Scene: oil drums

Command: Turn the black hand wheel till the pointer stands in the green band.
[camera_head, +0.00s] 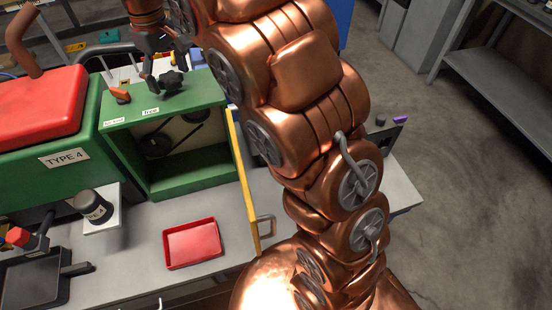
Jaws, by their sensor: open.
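The black hand wheel (174,81) sits on top of the green open-fronted box at the upper left. My gripper (171,74) reaches down from above with its fingers spread, one on each side of the wheel. It is open; I cannot tell if a finger touches the wheel. The green box (186,183) has a dark belt and pulley (158,146) inside. I cannot make out the pointer or a green band in this view.
An orange lever (120,95) is beside the wheel. A yellow-edged door (246,190) stands open at the box's right. A red tray (193,243), a black cylinder on a white stand (103,225) and a black pan (35,283) are in front. My arm covers the middle.

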